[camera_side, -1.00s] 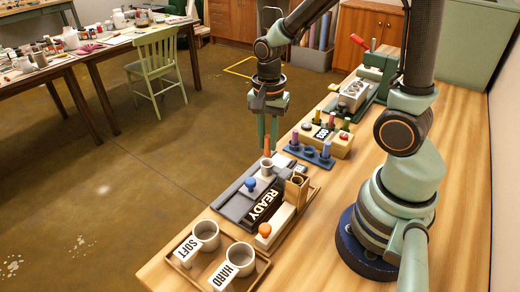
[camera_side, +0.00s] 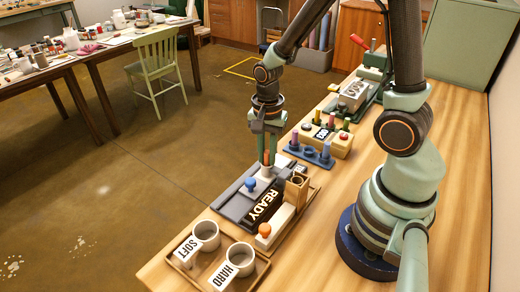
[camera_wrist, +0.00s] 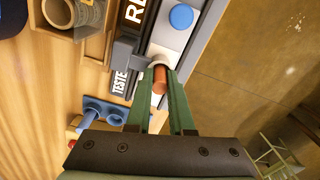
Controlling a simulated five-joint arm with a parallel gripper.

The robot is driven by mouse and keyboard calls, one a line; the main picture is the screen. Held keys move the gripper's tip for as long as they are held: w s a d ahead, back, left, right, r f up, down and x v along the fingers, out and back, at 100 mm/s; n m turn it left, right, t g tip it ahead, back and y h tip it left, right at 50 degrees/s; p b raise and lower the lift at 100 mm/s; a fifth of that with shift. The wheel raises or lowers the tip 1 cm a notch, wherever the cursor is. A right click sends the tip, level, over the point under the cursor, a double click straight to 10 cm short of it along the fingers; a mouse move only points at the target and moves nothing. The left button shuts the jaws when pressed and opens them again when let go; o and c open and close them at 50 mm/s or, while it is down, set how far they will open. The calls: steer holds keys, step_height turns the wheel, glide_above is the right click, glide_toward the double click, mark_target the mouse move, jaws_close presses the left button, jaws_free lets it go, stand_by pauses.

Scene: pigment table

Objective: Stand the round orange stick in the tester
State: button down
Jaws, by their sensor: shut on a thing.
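The round orange stick (camera_side: 267,157) is upright between the fingers of my gripper (camera_side: 266,160), which is shut on it. In the wrist view the stick (camera_wrist: 160,82) shows between the green fingertips (camera_wrist: 160,76). Its lower end is at the white round socket (camera_side: 266,172) of the tester (camera_side: 234,208); how deep it sits is hidden by the fingers. In the wrist view the socket (camera_wrist: 157,60) lies just past the fingertips. The tester has a lit READY panel (camera_side: 265,206) and a blue knob (camera_side: 251,184).
SOFT (camera_side: 205,236) and HARD (camera_side: 240,259) cups sit in a wooden tray at the front. A blue rack (camera_side: 308,157) with colored sticks stands behind. Bare tabletop lies right.

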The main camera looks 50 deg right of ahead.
steer(key=shift+s+f, duration=0.2)
steer(key=shift+f, duration=0.45)
steer(key=c, duration=0.7)
jaws_free()
steer(key=r, duration=1.3)
steer(key=shift+w+r, duration=0.2)
steer(key=r+n+t, duration=0.2)
steer(key=n, duration=0.3)
steer(key=s+a+r+n+t, duration=0.1)
steer(key=r+n, duration=0.1)
steer(key=n, duration=0.3)
steer(key=s+a+r+n+t, duration=0.1)
steer(key=r+n+t, duration=0.1)
steer(key=n, duration=0.3)
steer(key=shift+a+r+t, duration=0.25)
steer(key=shift+r+t, duration=0.05)
steer(key=shift+r, duration=0.1)
